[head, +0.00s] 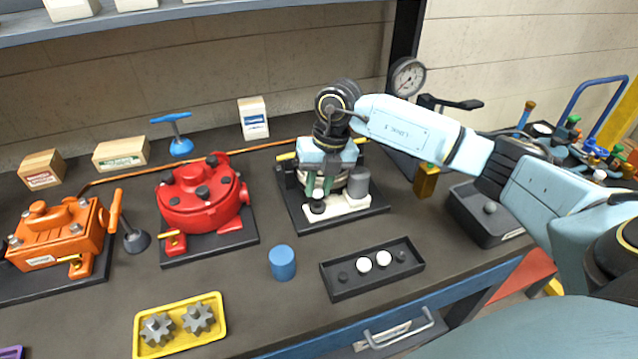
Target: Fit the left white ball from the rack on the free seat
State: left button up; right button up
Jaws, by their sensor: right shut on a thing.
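The black rack (372,284) lies near the bench's front edge. Two white balls sit in its middle, a left one (364,265) and a right one (384,258). The gripper and wrist hide much of the motor, and I cannot see a free seat. My left gripper is out of view.
A red motor (200,195) and an orange motor (60,235) stand to the left. A blue cylinder (282,263) and a yellow tray (180,325) with gears lie in front. A grey bin (485,215) stands right of the motor. Bare bench surrounds the rack.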

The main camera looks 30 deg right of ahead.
jog(key=shift+f+b, duration=0.3)
jog(key=shift+f, duration=0.35)
dwell(0.4)
jog(key=o, duration=1)
jog(key=shift+o, duration=0.2)
jog(key=shift+r, duration=0.1)
jog(key=shift+r+p, duration=2.35)
jog(key=shift+r, duration=0.6)
notch_tip(320, 180, up, 13)
jog(key=d, duration=0.2)
jog(key=shift+s+d+b, duration=0.2)
jog(key=shift+s+b, duration=0.2)
